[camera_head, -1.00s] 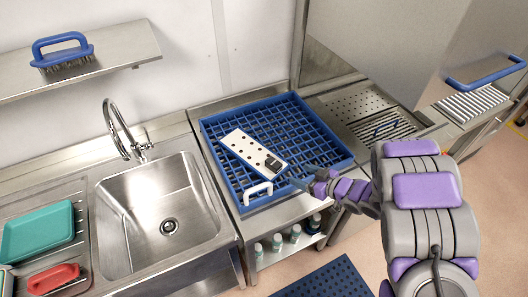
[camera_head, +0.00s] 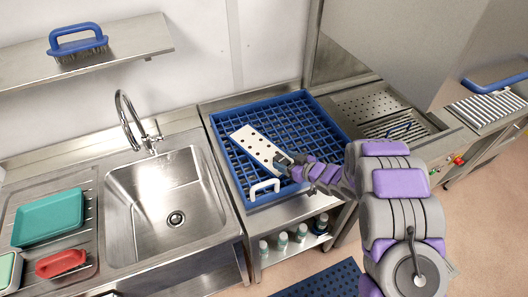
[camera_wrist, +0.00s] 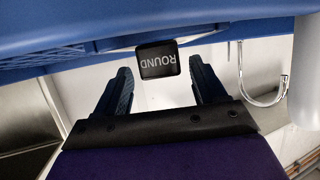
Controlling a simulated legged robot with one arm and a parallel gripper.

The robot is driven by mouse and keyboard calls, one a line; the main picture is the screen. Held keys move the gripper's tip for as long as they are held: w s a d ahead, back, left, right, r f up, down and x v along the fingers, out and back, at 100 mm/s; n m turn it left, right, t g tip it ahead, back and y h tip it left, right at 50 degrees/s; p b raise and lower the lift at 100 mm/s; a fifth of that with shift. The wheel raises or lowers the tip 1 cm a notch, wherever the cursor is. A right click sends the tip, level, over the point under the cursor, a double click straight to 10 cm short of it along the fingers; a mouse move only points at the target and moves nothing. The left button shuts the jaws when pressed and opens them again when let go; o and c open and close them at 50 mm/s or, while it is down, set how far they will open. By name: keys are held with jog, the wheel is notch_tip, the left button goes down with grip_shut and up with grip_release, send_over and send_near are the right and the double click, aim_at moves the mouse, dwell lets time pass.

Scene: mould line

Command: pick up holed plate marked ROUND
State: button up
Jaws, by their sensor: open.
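The holed plate (camera_head: 256,147) is a white strip with rows of dark holes. It lies slantwise on the blue rack, its lower right end towards my arm. In the wrist view, which is upside down, a black tag (camera_wrist: 157,60) reads ROUND. My gripper (camera_head: 284,163) is at that lower right end and hides part of it in the head view. In the wrist view my gripper (camera_wrist: 160,67) is open, one blue finger on each side of the tag. Gaps show between the fingers and the tag.
The blue rack (camera_head: 219,125) has raised rims and an open grid, with a white handle (camera_head: 264,188) at its near edge. A steel sink (camera_head: 165,190) with a tap (camera_head: 130,120) lies left. Several bottles (camera_head: 282,240) stand on the shelf below.

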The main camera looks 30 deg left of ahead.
aim_at(281, 159)
jog(key=x, duration=0.3)
jog(key=shift+a, duration=0.45)
jog(key=shift+d+r, duration=0.1)
jog(key=shift+d, duration=0.3)
jog(key=c, duration=0.8)
jog(key=shift+a, duration=0.2)
grip_shut()
